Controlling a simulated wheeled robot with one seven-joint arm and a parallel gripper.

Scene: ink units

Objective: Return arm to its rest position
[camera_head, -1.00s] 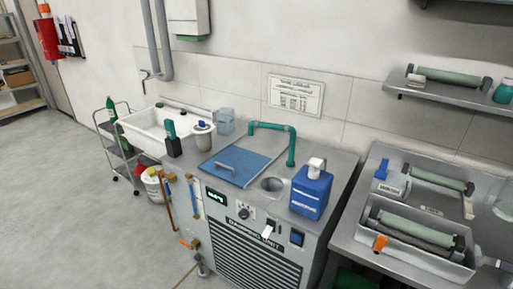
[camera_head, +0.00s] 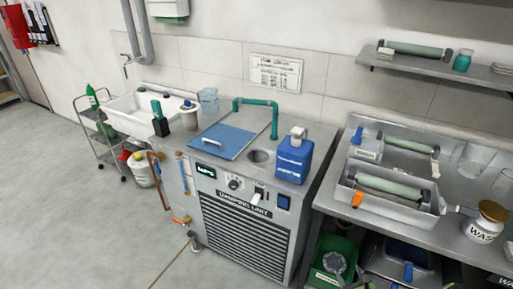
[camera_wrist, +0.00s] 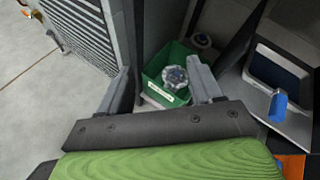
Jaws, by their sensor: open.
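My gripper (camera_wrist: 163,80) shows in the wrist view with its two grey fingers apart and nothing between them that I can see it holding. Beyond the fingers, lower down, is a green bin (camera_wrist: 157,93) with a white label and a grey round knobbed part (camera_wrist: 175,76) in it. My arm and gripper do not show in the head view, so the pose of the arm as a whole cannot be told.
The dampening unit (camera_head: 243,237) carries a blue bottle (camera_head: 293,159) and a blue lid (camera_head: 228,140). A metal bench (camera_head: 335,195) at right holds a tray with rollers (camera_head: 388,187). The green bin (camera_head: 322,275) stands under it. Open floor (camera_head: 70,220) lies at left.

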